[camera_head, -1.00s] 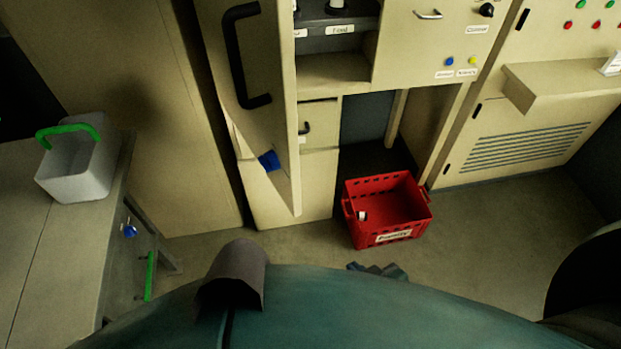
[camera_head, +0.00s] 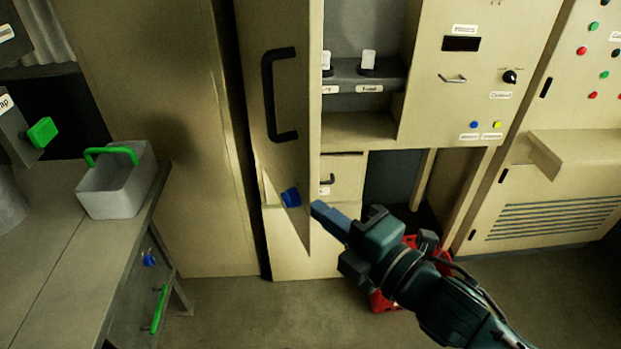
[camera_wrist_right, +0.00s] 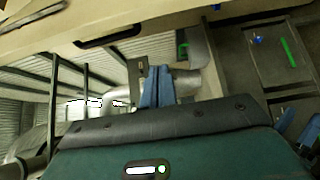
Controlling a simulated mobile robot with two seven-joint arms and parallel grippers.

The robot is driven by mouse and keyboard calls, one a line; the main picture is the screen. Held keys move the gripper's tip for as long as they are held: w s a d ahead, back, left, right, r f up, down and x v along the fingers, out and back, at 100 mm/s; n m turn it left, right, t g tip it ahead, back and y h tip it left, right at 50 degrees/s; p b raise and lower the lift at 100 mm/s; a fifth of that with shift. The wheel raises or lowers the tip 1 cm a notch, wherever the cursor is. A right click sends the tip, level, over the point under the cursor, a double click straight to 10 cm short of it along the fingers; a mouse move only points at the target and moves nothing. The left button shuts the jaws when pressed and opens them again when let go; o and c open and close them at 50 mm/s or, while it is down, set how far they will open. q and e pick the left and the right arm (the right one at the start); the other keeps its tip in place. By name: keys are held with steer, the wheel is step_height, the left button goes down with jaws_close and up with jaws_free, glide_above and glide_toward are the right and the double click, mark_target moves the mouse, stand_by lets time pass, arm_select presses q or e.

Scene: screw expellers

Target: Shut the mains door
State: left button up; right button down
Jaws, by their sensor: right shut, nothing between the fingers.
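A tall beige door (camera_head: 282,95) with a black bar handle (camera_head: 279,95) stands open in the head view, to the left of the cabinet's shelf opening. I take it to be the mains door; no label on it is readable.
The cabinet shelf (camera_head: 365,74) holds two small switches behind the door. A red crate (camera_head: 381,301) stands on the floor, partly hidden by my right arm. A grey table (camera_head: 130,235) with a green-handled box (camera_head: 118,188) is at left. The floor between table and crate is clear.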

mark_target(312, 179)
steer(key=w+p, duration=0.1)
steer(key=w, duration=0.1)
steer(key=w+a+p, duration=0.1)
steer(key=w, duration=0.2)
steer(key=w+a+p, duration=0.1)
steer(key=w, duration=0.2)
steer(key=shift+a, duration=0.15)
arm_select(q)
steer(key=shift+s+a+r+g, duration=0.25)
steer(key=shift+a+r+g, duration=0.05)
steer(key=shift+a, duration=0.1)
arm_select(e)
steer(key=shift+w+d, duration=0.15)
steer(key=shift+d, duration=0.1)
steer(key=shift+d, duration=0.1)
